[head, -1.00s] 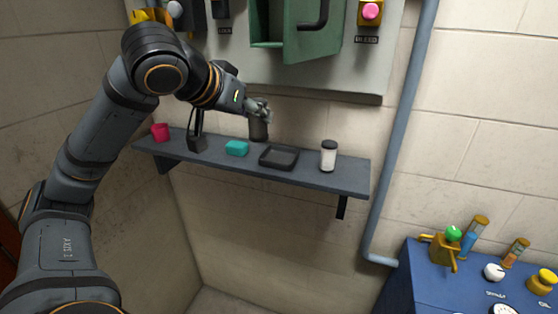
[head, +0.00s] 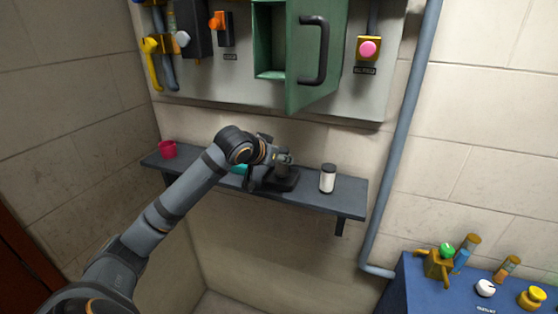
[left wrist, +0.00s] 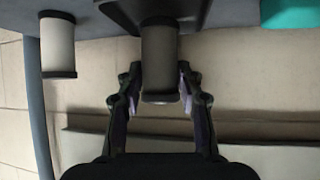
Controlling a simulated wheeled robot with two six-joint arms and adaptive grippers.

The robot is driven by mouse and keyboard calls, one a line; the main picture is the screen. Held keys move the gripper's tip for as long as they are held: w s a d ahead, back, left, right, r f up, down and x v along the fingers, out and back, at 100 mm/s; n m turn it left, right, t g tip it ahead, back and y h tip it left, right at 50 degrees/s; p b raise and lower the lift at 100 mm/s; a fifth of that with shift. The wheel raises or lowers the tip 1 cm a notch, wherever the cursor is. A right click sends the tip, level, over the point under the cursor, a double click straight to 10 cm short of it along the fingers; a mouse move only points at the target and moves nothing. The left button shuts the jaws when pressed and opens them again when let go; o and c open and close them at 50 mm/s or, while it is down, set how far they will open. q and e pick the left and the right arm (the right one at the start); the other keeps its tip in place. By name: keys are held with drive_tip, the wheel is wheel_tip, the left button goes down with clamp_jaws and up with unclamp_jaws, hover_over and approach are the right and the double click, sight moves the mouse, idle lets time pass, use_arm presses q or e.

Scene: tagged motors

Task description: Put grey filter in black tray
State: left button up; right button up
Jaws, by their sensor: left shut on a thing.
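My left gripper (head: 274,157) reaches in from the left over the shelf and is shut on the grey filter (head: 284,159), a dark grey cylinder. In the left wrist view the grey filter (left wrist: 158,55) sits between the fingers of my left gripper (left wrist: 158,88). The black tray (head: 288,184) lies on the shelf under the filter, partly hidden by the gripper. The tray's edge also shows in the left wrist view (left wrist: 120,14), at the filter's far end. I cannot tell whether the filter touches the tray floor. My right gripper is not in view.
A white filter with dark ends (head: 327,178) stands right of the tray on the narrow grey shelf (head: 345,197). A teal block (head: 238,169) is left of the tray, partly hidden by my arm. A red cup (head: 167,149) stands at the left end. A green cabinet door (head: 314,60) hangs open above.

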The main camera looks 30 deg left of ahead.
sight(281, 170)
use_arm(q)
drive_tip(key=shift+f+p, duration=0.35)
drive_tip(key=shift+f, duration=0.55)
drive_tip(key=shift+f, duration=0.1)
drive_tip(key=shift+f, duration=0.15)
drive_tip(key=o, duration=1.2)
